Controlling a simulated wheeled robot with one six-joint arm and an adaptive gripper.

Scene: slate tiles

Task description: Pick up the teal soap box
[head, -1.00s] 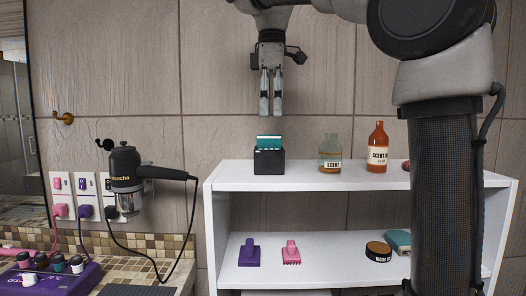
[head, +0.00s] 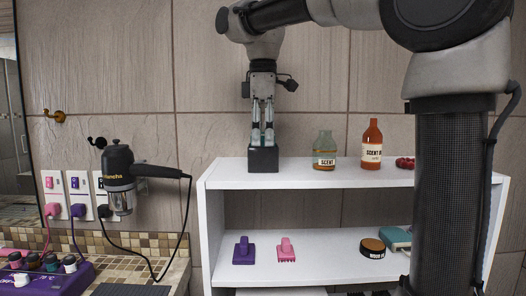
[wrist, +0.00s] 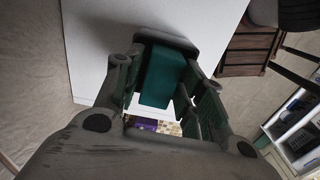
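A black open-topped holder (head: 263,161) stands on the top shelf at its left end. Another teal box (head: 396,238) lies on the lower shelf at the right, partly behind my arm. I cannot tell for sure which is the soap box.
A green glass bottle (head: 324,150) and an amber bottle (head: 371,146) stand right of the holder on the white shelf unit (head: 210,184). A hair dryer (head: 120,180) hangs at left.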

